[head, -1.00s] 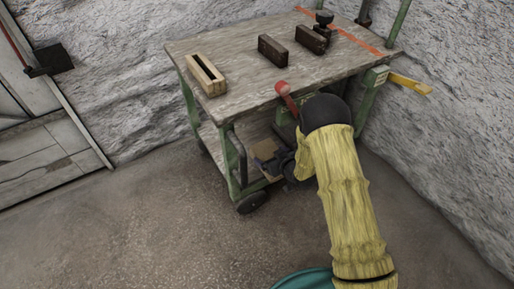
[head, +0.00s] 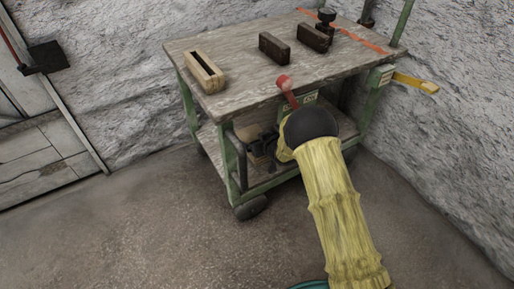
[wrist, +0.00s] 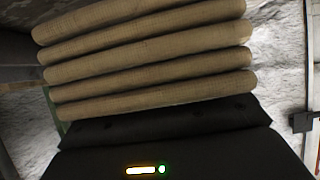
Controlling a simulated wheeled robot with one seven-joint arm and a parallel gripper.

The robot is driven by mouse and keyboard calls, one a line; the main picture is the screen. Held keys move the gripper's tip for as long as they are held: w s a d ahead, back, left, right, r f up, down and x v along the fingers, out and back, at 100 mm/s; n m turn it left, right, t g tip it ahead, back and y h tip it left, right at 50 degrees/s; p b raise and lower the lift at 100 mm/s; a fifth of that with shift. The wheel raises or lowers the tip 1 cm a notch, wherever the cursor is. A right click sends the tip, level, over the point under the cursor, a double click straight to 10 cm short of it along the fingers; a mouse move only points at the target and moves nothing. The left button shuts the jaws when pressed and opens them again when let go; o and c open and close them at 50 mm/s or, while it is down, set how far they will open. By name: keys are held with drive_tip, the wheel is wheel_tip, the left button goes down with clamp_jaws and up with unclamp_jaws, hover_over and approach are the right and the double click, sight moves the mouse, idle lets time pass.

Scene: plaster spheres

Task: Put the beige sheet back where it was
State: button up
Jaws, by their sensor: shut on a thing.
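The beige sheet (wrist: 150,62) is folded into several thick, rounded layers and fills the upper part of the wrist view. My gripper (head: 264,145) is shut on it; the dark gripper body (wrist: 155,125) lies just below the layers in the wrist view. Only a small brownish bit of the sheet shows there, and my arm covers part of the shelf. I cannot tell whether the sheet touches the shelf.
On the cart top are a slotted wooden block (head: 205,71), two dark blocks (head: 274,48) and a black knob (head: 326,18). A red-tipped lever (head: 285,84) and green posts stand close to my arm. Floor is clear to the left.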

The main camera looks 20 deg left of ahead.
wheel_tip(320, 180, down, 4)
drive_tip(key=shift+r+b, duration=0.25)
drive_tip(key=shift+b, duration=0.85)
drive_tip(key=shift+d+r, duration=0.1)
drive_tip(key=shift+s, duration=0.15)
drive_tip(key=o, duration=1)
drive_tip(key=shift+c, duration=0.2)
